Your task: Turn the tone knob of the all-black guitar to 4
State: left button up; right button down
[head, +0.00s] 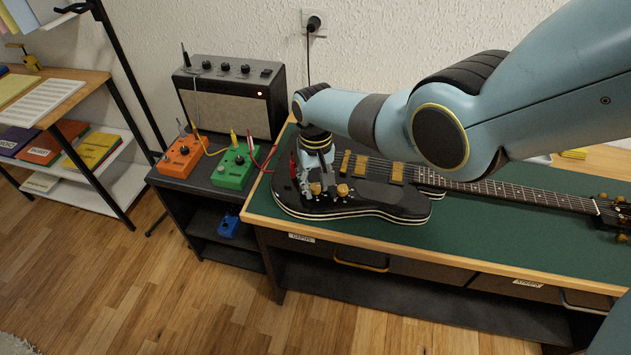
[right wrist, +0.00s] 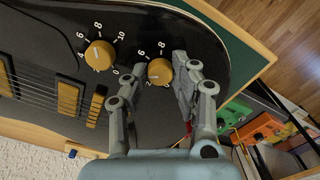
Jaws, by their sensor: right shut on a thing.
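The all-black guitar (head: 375,199) lies flat on the green bench top, its neck to the right. It has gold hardware and two gold knobs with white numbers. My right gripper (head: 322,183) reaches down over the body and is shut on one gold knob (right wrist: 160,71), the left one in the head view. Its fingers (right wrist: 158,88) stand on either side of that knob in the right wrist view. Numbers 2, 6 and 8 show around it; the rest are hidden by the fingers. The other knob (right wrist: 99,55) stands free beside it (head: 342,190). My left gripper is out of view.
The green bench top (head: 480,235) is clear in front of the neck. Left of it, a dark stand holds an amplifier (head: 229,95), an orange pedal (head: 180,157) and a green pedal (head: 234,168). A blue pedal (head: 228,226) sits on its shelf.

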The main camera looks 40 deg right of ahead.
aim_at(315, 187)
jog(key=shift+w+n, duration=0.1)
jog(key=shift+n, duration=0.4)
jog(key=c, duration=1.1)
grip_release()
jog(key=shift+o, duration=0.2)
jog(key=shift+r, duration=0.1)
notch_tip(315, 187, up, 12)
